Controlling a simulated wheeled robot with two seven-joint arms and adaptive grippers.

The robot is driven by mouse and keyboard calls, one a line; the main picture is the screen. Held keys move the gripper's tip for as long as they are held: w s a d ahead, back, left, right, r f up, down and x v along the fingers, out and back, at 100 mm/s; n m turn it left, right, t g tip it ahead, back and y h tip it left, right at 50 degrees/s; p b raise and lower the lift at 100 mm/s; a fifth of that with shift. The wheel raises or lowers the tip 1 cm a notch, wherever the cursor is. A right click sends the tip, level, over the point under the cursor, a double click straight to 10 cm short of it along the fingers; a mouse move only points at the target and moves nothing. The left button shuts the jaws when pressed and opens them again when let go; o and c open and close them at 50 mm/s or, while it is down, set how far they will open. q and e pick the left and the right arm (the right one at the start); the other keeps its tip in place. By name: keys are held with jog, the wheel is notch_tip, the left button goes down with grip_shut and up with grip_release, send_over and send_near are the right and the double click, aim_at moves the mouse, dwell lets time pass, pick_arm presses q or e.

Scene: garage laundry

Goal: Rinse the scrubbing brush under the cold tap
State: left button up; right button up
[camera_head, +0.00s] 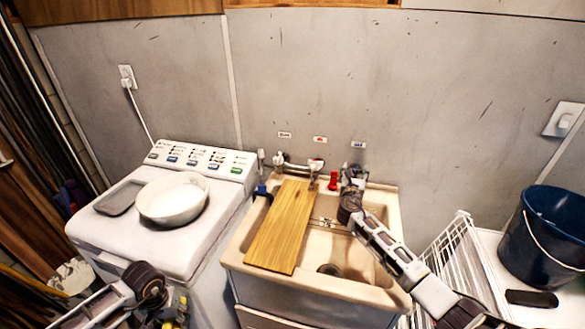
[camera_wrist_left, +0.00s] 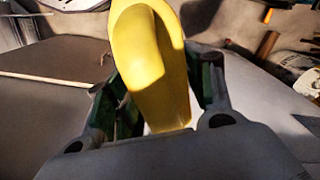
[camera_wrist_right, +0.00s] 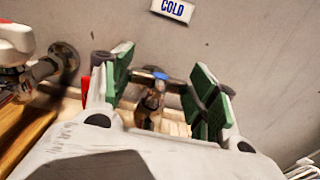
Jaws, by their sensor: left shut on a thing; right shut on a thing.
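My right gripper (camera_head: 352,178) is at the wall taps behind the sink (camera_head: 392,215). In the right wrist view, its green-padded fingers (camera_wrist_right: 160,92) stand either side of the cold tap's handle (camera_wrist_right: 153,97), which has a blue cap, below a "COLD" label (camera_wrist_right: 172,9). The gripper is shut on this handle. My left gripper (camera_head: 165,305) is low at the left, in front of the washing machine. In the left wrist view it is shut on a smooth yellow piece, apparently the scrubbing brush (camera_wrist_left: 155,60). Its bristles are hidden. I cannot tell whether water is running.
A wooden board (camera_head: 282,228) lies across the sink's left part; the right part is open with a drain. A white bowl (camera_head: 172,200) stands on the washing machine (camera_head: 110,235). A wire rack (camera_head: 455,255) and a dark blue bucket (camera_head: 548,235) are at the right.

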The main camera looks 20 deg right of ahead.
jog(key=o, duration=1)
jog(key=shift+s+a, duration=0.1)
jog(key=v, duration=1.1)
jog(key=shift+s+a, duration=0.2)
jog(key=shift+s, duration=0.1)
jog(key=shift+s, duration=0.1)
dwell(0.4)
